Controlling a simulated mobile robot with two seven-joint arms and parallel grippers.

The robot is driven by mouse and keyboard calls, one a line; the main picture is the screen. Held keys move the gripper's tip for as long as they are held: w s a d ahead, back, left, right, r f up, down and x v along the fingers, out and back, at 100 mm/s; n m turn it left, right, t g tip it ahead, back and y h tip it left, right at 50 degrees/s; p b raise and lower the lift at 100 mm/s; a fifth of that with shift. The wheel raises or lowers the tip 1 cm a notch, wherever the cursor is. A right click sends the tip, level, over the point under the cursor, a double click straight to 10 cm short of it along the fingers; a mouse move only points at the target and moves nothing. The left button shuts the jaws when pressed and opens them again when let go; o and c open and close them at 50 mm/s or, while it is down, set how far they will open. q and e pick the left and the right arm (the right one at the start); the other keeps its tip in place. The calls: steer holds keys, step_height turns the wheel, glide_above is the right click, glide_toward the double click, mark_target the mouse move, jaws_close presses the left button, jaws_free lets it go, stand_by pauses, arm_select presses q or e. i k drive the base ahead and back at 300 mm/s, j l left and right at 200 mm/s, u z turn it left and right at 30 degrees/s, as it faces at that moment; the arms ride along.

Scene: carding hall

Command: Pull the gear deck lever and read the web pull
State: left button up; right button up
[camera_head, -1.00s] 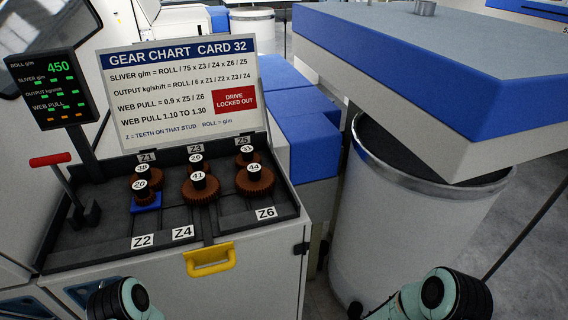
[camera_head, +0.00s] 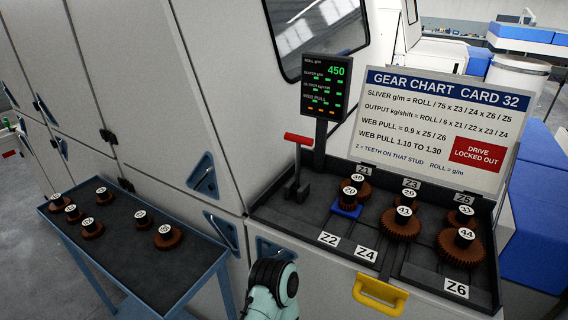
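The gear deck lever has a red handle (camera_head: 298,138) on a grey upright stem and stands at the left end of the dark gear deck (camera_head: 335,258). The display (camera_head: 326,88) behind it reads ROLL 450. Its WEB PULL line shows only small orange marks, no legible number. Brown numbered gears sit on the deck, among them gear 41 (camera_head: 400,226), gear 44 (camera_head: 459,250) and gear 20 (camera_head: 349,199) over a blue piece. One of my arms, apparently the left, shows at the bottom, below the deck. Neither gripper's fingers are in view.
The gear chart card (camera_head: 440,120) gives web pull 1.10 to 1.30 and a red DRIVE LOCKED OUT label. A yellow handle (camera_head: 380,296) juts from the deck front. A side table (camera_head: 125,262) at left holds several gears. Grey machine panels stand behind it.

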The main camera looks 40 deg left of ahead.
mark_target(299, 140)
steer(key=u, duration=1.45)
